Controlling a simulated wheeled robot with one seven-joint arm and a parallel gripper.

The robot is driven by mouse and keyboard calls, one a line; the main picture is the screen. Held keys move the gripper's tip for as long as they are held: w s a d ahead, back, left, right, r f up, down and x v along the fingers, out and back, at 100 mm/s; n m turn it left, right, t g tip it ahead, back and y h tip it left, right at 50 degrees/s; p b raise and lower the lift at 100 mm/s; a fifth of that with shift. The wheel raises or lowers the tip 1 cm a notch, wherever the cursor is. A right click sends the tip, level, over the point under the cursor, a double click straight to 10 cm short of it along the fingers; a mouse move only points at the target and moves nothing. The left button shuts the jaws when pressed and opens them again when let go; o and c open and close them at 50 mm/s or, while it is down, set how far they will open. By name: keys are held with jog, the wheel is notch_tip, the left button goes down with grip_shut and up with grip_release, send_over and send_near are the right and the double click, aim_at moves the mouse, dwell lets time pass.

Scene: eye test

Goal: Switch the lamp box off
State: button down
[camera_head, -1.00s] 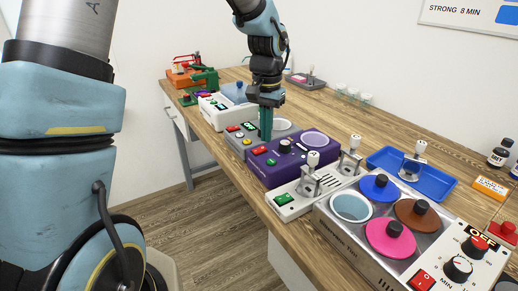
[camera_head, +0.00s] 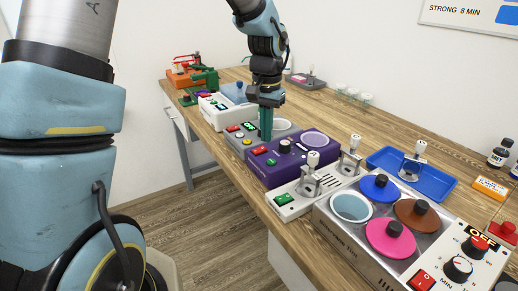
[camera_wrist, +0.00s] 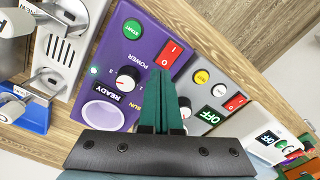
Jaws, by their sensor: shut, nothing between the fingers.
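No box in view carries a readable lamp label. The purple box (camera_head: 284,158) lies nearest my gripper (camera_head: 266,138). In the wrist view the purple box (camera_wrist: 135,50) has a red I/O rocker switch (camera_wrist: 168,54) beside the word POWER, a green START button, a black dial, a READY plate and a pale round window (camera_wrist: 103,115). A small green light (camera_wrist: 94,70) glows at its edge. Which side of the rocker is pressed I cannot tell. My gripper (camera_wrist: 164,72) is shut and empty, its green fingertips over the purple box's edge close to the rocker. Contact cannot be judged.
A grey box (camera_wrist: 215,70) with an OFF display and its own red rocker (camera_wrist: 235,102) stands beside the purple one. A white box (camera_head: 215,112) is behind it. A white clamp unit (camera_head: 290,205) and a steel bath (camera_head: 335,232) stand in front.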

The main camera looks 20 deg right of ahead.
aim_at(266, 150)
jog(key=shift+f+b, duration=0.6)
jog(key=shift+f, duration=0.35)
dwell(0.7)
jog(key=shift+r, duration=0.1)
notch_tip(266, 150, up, 7)
jog(key=p, duration=0.5)
jog(key=shift+p, duration=0.4)
jog(key=s+a+n+t, duration=0.1)
jog(key=s+a+n, duration=0.2)
jog(key=a, duration=2.7)
jog(key=n, duration=0.5)
jog(key=shift+s+n+t, duration=0.3)
jog(key=shift+s, duration=0.1)
